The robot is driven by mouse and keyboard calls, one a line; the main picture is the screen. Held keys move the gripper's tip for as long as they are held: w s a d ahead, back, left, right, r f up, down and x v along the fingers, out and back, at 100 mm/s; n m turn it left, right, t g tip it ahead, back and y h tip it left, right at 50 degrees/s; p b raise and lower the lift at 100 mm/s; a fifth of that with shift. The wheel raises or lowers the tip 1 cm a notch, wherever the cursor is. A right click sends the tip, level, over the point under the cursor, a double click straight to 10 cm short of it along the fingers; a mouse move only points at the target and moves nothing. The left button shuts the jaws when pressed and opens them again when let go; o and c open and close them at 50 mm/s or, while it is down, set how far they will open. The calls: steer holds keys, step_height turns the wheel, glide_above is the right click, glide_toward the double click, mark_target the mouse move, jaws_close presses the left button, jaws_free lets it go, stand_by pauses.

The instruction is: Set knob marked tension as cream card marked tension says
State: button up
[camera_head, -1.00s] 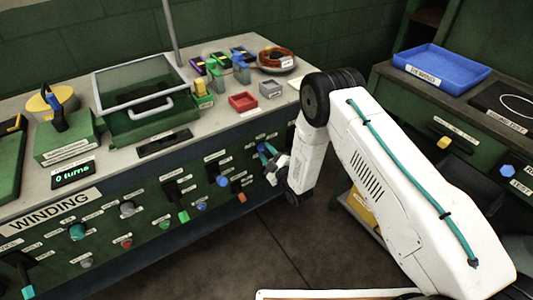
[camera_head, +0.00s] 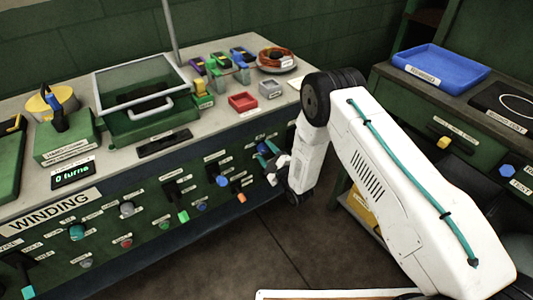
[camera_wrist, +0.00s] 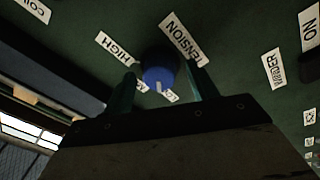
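The blue tension knob (camera_wrist: 160,78) is on the green panel, in the middle of the wrist view, beside the label TENSION (camera_wrist: 182,40). A label HIGH (camera_wrist: 115,48) is to its left, and another label below it is partly hidden. My gripper (camera_wrist: 163,88) is open, with one teal finger on each side of the knob and gaps showing between. In the head view my gripper (camera_head: 272,153) is at the right end of the winding panel. A pale card (camera_head: 294,82) lies at the bench's right edge, partly behind my arm; its writing is not legible.
The winding panel (camera_head: 95,245) holds several other knobs and switches left of my gripper. A label WINDER (camera_wrist: 273,68) is right of the knob. The floor in front is clear.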

steer(key=v, duration=0.7)
steer(key=shift+s+d, duration=0.25)
steer(key=shift+s, duration=0.05)
stand_by(0.6)
